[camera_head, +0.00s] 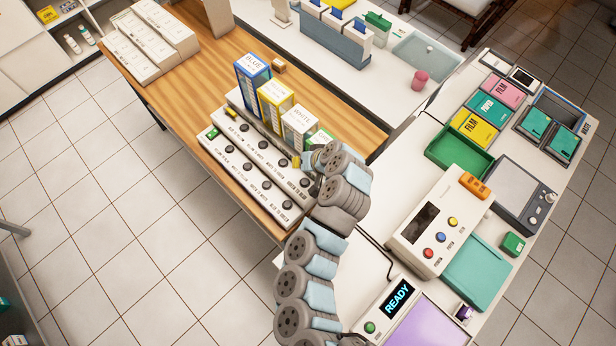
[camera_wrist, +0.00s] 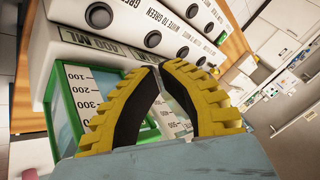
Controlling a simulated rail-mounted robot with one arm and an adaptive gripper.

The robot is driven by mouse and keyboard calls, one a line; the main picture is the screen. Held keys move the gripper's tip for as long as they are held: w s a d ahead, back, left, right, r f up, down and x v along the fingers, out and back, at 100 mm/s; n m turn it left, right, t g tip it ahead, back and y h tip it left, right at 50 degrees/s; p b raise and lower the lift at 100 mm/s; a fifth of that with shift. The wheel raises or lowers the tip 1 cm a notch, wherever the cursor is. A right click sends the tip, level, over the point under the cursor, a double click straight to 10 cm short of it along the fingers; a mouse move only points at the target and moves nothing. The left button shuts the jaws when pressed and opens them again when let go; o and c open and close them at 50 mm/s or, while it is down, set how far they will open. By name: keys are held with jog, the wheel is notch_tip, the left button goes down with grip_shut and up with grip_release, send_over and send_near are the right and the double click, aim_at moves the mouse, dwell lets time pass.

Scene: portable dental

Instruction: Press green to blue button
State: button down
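Two white button strips with black round buttons lie on the wooden table, a front strip (camera_head: 245,170) and a rear strip (camera_head: 262,137). The labels are too small in the head view to pick out "green to blue". In the wrist view, one label reads "WHITE TO GREEN", and another starting "GREEN" is cut off at the top edge. A black button (camera_wrist: 152,39) shows there beyond the fingers. My gripper (camera_head: 303,161) is by the right end of the rear strip. In the wrist view its yellow ribbed fingers (camera_wrist: 160,67) meet at the tips, shut and empty, apart from the buttons in the picture.
Blue (camera_head: 253,76), yellow (camera_head: 275,103), white (camera_head: 298,125) and green (camera_head: 320,139) labelled boxes stand behind the strips, the green one close to my gripper. A green-edged scaled container (camera_wrist: 88,95) is beside the fingers. Floor in front of the table is clear.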

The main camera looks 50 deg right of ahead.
dwell(0.4)
jog(key=b, duration=0.3)
send_over(297, 179)
jog(key=s, duration=0.2)
notch_tip(297, 179, down, 7)
jog(key=shift+f, duration=0.1)
jog(key=shift+d+f+b, duration=0.1)
jog(key=shift+f+b, duration=0.4)
jog(key=shift+f, duration=0.3)
jog(key=shift+f+b, duration=0.85)
jog(key=shift+b, duration=0.35)
dwell(1.4)
dwell(0.3)
jog(key=shift+d+r, duration=0.1)
jog(key=shift+r, duration=0.8)
jog(key=shift+r+p, duration=0.85)
jog(key=shift+r, duration=1.65)
